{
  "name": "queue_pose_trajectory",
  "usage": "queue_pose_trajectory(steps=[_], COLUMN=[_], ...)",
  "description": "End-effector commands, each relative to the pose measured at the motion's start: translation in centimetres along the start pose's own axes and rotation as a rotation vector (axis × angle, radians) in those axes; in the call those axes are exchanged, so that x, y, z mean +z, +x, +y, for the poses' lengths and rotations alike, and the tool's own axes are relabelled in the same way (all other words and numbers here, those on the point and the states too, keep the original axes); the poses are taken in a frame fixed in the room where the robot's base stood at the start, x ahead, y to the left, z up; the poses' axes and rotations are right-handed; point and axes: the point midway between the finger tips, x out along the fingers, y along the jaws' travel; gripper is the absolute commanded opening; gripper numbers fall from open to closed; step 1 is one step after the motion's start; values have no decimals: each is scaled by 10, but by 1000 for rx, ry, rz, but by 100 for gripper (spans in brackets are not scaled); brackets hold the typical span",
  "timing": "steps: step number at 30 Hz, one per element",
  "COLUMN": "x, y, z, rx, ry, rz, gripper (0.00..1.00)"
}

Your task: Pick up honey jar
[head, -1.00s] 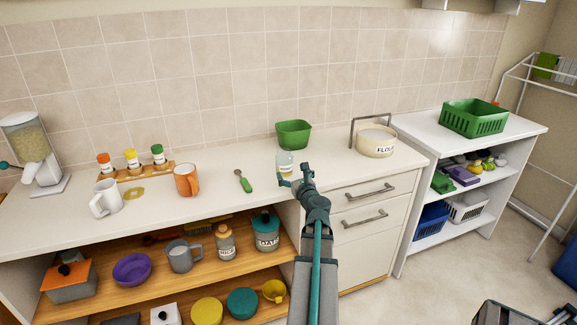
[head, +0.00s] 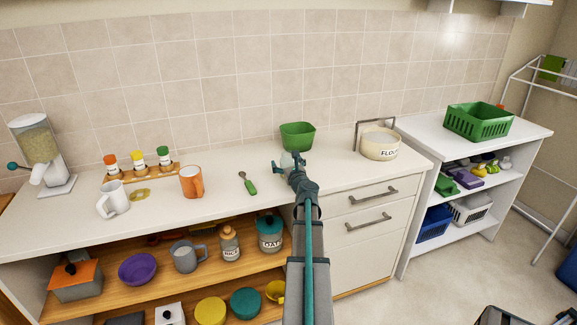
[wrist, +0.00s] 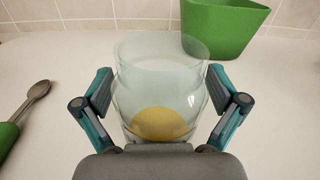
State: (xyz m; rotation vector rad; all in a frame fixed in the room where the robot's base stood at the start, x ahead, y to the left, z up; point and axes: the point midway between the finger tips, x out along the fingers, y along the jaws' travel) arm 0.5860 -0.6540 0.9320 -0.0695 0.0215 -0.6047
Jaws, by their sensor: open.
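The honey jar (wrist: 163,70) is a clear glass jar with a yellow patch showing low inside it. It stands on the white counter and fills the middle of the wrist view. My gripper (wrist: 160,92) is open, with one teal finger on each side of the jar. I cannot tell whether either finger touches the glass. In the head view the jar (head: 286,160) is partly hidden behind my gripper (head: 289,164).
A green pot (head: 298,136) stands just behind the jar. A green-handled spoon (head: 248,184) lies to the left, with an orange mug (head: 191,182) beyond it. A flour container (head: 380,144) stands to the right. Bare counter lies between the spoon and jar.

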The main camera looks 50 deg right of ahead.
Motion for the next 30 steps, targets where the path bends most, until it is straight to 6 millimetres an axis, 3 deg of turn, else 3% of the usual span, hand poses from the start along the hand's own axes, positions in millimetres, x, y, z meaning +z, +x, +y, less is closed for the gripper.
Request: queue_pose_trajectory(steps=[6,19,30], x=[0,0,4], y=[0,0,0], z=[0,0,0], rx=[0,0,0], ry=[0,-1,-2], rz=[0,0,0], gripper=[93,21,20])
